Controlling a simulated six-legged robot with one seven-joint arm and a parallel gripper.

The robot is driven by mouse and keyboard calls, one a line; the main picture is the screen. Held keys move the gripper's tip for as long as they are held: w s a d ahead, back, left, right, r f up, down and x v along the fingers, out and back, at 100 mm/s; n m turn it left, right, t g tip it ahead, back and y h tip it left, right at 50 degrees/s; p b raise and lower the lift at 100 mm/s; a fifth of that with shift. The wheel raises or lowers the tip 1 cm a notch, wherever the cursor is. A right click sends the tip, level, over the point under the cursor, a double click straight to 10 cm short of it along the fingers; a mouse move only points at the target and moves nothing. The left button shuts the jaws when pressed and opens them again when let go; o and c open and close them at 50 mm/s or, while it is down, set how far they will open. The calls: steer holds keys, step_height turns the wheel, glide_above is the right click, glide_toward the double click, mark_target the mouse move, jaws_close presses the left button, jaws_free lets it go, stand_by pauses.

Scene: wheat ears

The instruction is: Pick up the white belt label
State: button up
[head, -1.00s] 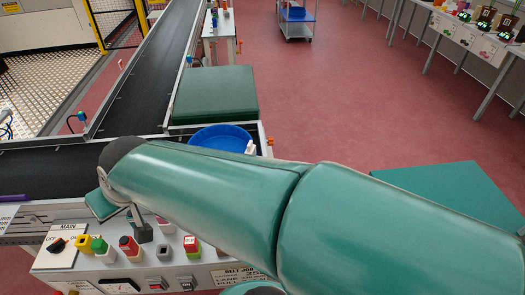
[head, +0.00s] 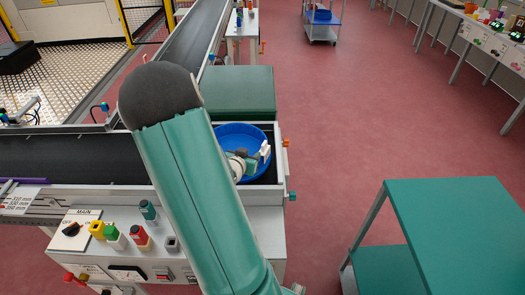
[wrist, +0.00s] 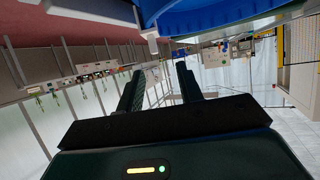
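A small white piece (head: 264,152) sits at the right rim of a round blue tub (head: 228,130); I cannot tell whether it is the belt label. In the wrist view a white piece (wrist: 151,40) shows at the edge of the blue tub (wrist: 215,16). A white plate with mm markings (head: 20,198) lies on the belt frame at left. My gripper (wrist: 159,68) is open, its two dark fingers apart with nothing seen between them. In the head view my forearm hides part of the tub and console, and the fingers cannot be made out clearly.
A console (head: 83,268) with a dial and coloured buttons stands in front of the black conveyor (head: 75,157). A green block (head: 240,92) stands behind the tub. A green-topped table (head: 450,215) is at right. Red floor lies open between.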

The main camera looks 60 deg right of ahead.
mark_target(266, 143)
steer(key=x, duration=0.4)
steer(key=s+x, duration=0.1)
steer(key=x, duration=0.9)
steer(key=shift+s+d, duration=0.2)
steer(key=shift+r, duration=0.1)
steer(key=c, duration=0.7)
